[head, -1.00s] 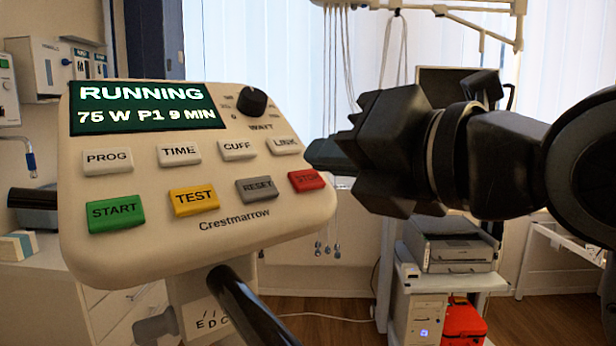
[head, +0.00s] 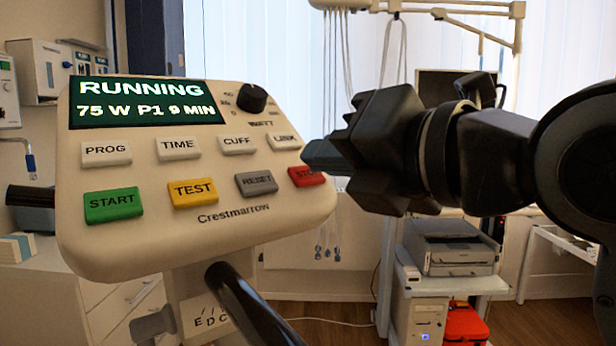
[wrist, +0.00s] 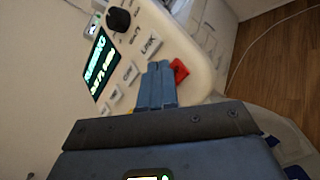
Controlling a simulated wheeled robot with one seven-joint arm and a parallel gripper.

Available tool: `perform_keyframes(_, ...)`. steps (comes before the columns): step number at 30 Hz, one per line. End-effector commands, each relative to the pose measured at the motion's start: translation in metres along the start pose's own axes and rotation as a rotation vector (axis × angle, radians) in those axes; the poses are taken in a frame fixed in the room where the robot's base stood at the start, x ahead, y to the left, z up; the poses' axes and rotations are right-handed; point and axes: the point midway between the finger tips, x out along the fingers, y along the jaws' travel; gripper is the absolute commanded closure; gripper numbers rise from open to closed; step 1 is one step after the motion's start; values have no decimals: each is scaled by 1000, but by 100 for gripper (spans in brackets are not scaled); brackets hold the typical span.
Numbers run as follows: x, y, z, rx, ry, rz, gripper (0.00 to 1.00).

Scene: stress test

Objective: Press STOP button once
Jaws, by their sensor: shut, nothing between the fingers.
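The control panel (head: 150,240) is a cream console with a green display (head: 140,103) reading RUNNING, 75 W P1 9 MIN. The red STOP button (head: 303,178) is at the right end of its lower row, its upper right partly covered by my fingers in the head view. My gripper (head: 308,155) comes in from the right with its fingers shut and empty. In the wrist view, the blue fingertips (wrist: 158,68) are just left of the red button (wrist: 179,70), near the LINK button (wrist: 151,45). I cannot tell whether they touch the panel.
Other buttons sit close by: grey RESET (head: 257,183), yellow TEST (head: 194,193), green START (head: 113,206) and a white upper row. A black knob (head: 252,97) stands up at the panel's top right. A printer (head: 450,247) on a cart is behind my arm.

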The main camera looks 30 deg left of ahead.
Motion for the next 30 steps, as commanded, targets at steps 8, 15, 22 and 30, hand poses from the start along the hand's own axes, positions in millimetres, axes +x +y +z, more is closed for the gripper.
perform_keyframes(8,0,0,0,0,0,0,100)
perform_keyframes(15,2,-1,-1,0,0,0,100)
perform_keyframes(22,3,-2,-2,0,0,0,100)
perform_keyframes(30,5,-4,-4,0,1,-1,100)
